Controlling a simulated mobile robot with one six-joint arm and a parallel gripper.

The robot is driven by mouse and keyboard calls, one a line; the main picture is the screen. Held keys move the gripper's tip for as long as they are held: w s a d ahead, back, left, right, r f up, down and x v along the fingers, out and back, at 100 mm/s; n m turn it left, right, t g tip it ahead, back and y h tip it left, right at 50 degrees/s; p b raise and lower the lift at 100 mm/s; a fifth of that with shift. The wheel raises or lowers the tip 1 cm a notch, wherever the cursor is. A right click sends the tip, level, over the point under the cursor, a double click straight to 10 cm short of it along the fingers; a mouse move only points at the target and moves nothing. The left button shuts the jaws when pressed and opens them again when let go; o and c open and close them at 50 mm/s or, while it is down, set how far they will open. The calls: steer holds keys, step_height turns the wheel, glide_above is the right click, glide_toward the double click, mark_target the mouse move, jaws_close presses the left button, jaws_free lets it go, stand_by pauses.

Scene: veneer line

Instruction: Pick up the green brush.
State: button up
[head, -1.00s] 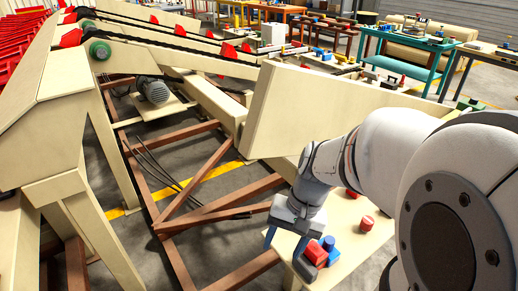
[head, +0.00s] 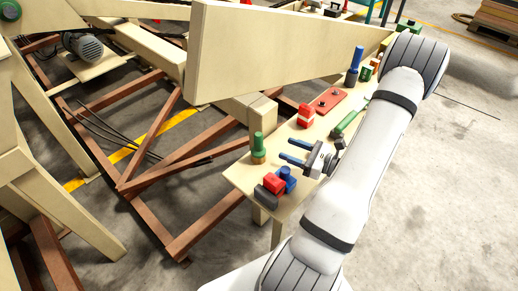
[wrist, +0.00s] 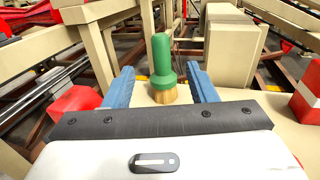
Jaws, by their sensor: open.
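The green brush (head: 258,146) stands upright near the left edge of a narrow cream table (head: 237,176), green handle up and tan bristles down. In the wrist view the brush (wrist: 161,58) stands in the middle, beyond and between the two blue fingers. My gripper (head: 282,149) is open and empty, low over the table. Its fingers point at the brush from the right, with a small gap between the fingertips and the brush. The bottom of the bristles is partly hidden by the gripper body in the wrist view.
A red block (head: 273,183), a dark grey block (head: 266,196) and a blue piece (head: 288,178) sit close to the gripper's near side. A red-and-white item (head: 305,115), a red plate (head: 328,101) and a blue-handled item (head: 355,62) stand farther back. A large cream beam (head: 270,50) rises behind the table.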

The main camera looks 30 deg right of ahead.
mark_target(258, 137)
steer(key=p+x, duration=0.1)
steer(key=x, duration=1)
steer(key=shift+w+a+p, duration=0.25)
steer(key=shift+w+p, duration=0.1)
steer(key=shift+p, duration=0.05)
steer(key=shift+f, duration=0.1)
steer(key=shift+d, duration=0.1)
steer(key=shift+c, duration=0.4)
steer(key=c, duration=1)
